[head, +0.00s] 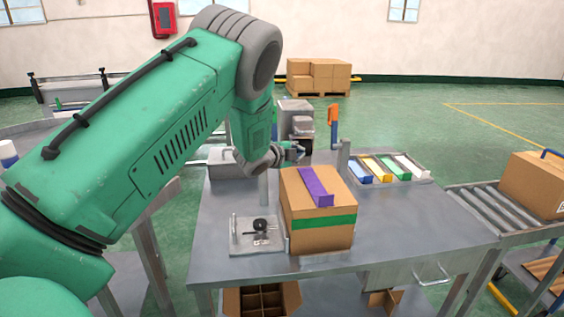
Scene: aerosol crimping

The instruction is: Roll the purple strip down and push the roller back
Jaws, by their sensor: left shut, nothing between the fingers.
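The purple strip (314,184) lies across the top of a brown cardboard box (308,240) on the metal table. Its near end hangs slightly past the box's front top edge. A green band (322,224) runs around the box's upper side. A small black round tool (260,225), perhaps the roller, sits on a metal plate left of the box. My left gripper (297,151) is behind the box, above the table, apart from the strip. It is small here and partly hidden by my arm; it is shut and empty. My right gripper is not in view.
A tray (428,176) with blue, yellow, green and white items stands at the back right, beside a post with an orange handle (333,115). A roller conveyor (505,215) with a box lies at right. The table's right front (410,225) is clear.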

